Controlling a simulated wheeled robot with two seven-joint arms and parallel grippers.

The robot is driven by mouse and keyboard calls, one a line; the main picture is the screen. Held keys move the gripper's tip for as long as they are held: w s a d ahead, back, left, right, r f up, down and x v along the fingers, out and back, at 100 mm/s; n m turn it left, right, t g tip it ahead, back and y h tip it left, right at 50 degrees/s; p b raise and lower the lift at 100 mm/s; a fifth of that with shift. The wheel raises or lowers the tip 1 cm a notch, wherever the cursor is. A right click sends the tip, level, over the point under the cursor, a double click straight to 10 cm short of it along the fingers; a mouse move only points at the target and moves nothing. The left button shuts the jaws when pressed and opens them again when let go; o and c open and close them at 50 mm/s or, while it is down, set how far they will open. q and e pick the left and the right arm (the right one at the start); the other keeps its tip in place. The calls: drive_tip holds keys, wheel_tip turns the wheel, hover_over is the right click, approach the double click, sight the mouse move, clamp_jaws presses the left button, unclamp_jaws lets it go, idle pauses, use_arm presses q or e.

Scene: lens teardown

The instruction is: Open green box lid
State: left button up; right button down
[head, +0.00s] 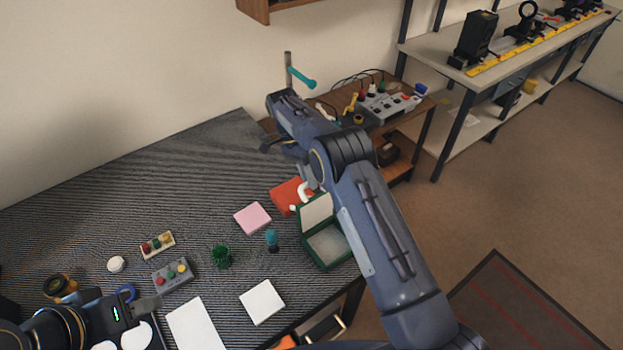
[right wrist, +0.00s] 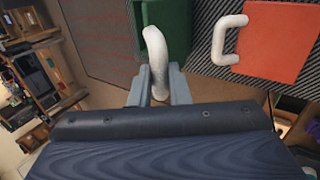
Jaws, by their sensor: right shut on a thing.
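The green box (head: 309,248) stands near the table's right edge, its pale inside showing. Its lid (head: 317,211) is raised and tilted up at the back, pale inner face towards the head camera. The lid's green outside shows in the right wrist view (right wrist: 174,30), with a white curved handle (right wrist: 154,55). My right gripper (right wrist: 158,88) is shut on this handle; in the head view my arm mostly hides it. My left gripper (head: 147,305) is low at the left over the table, apart from the box; its jaw gap is unclear.
An orange-red lid or box (right wrist: 280,42) with a white handle lies beside the green box. A pink block (head: 252,218), blue-topped piece (head: 272,240), white pad (head: 262,302) and button boxes (head: 172,275) are further left. A wooden side table (head: 400,134) stands behind.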

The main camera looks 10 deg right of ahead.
drive_tip(key=shift+w+a+f, duration=0.1)
drive_tip(key=shift+w+f, duration=0.1)
drive_tip(key=shift+f, duration=0.45)
drive_tip(key=c, duration=1.4)
unclamp_jaws()
drive_tip(key=shift+w, duration=0.1)
drive_tip(key=shift+o, duration=0.2)
drive_tip(key=shift+r, duration=0.2)
drive_tip(key=s+a+r+b, duration=0.3)
drive_tip(key=s+r+b, duration=0.2)
drive_tip(key=s+r, duration=0.8)
drive_tip(key=shift+s, duration=0.4)
drive_tip(key=shift+d+g, duration=0.1)
drive_tip(key=shift+g, duration=0.2)
